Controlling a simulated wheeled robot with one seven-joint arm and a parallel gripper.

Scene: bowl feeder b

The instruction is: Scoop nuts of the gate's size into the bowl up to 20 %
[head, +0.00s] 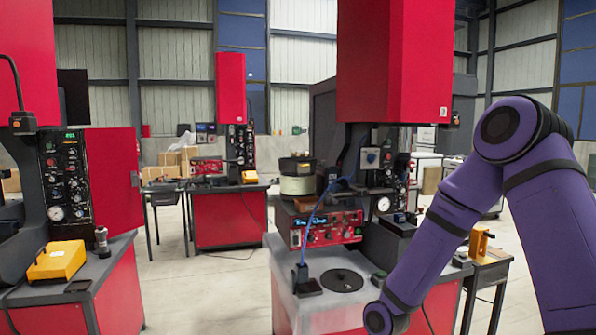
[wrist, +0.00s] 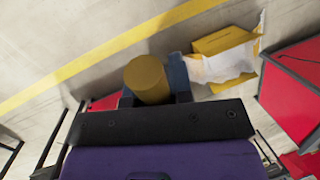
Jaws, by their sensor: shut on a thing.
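In the wrist view my gripper (wrist: 155,97) is shut on a yellow, round-ended cylindrical piece (wrist: 147,77). A blue-grey part shows just right of it. I cannot tell whether the yellow piece is a scoop handle. In the head view a cream round bowl (head: 296,185) with a dark top stands on the feeder machine, left of its column. Its inside is hidden, so its fill cannot be seen. I cannot make out any nuts or the gate. My gripper is out of the head view, below its lower edge.
A yellow open box (wrist: 224,40) with white crumpled lining lies beyond the gripper in the wrist view. A red control box (head: 326,230) sits below the bowl. Red presses stand left and centre. A small table (head: 490,268) stands right. Open floor (head: 205,290) lies left of the machine.

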